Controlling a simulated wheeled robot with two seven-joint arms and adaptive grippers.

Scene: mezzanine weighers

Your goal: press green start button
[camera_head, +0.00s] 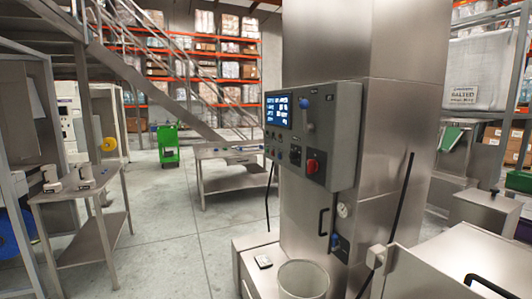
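A grey control panel (335,120) is mounted on the front of a tall steel column, right of the picture's middle. It carries a lit blue screen (278,110). Below the screen sits a group of small buttons (273,135), too small for me to tell surely which one is green. A larger red button (312,167) sits at the panel's lower right, and a blue knob (305,103) is above it. Neither of my grippers shows in this view, and nothing touches the panel.
The steel column (375,110) stands on a low cabinet, with a pale bin (303,279) in front. A steel bench (240,180) and a side table (82,190) stand to the left. A green cart (168,145) is farther back. The concrete floor (170,240) between them is clear.

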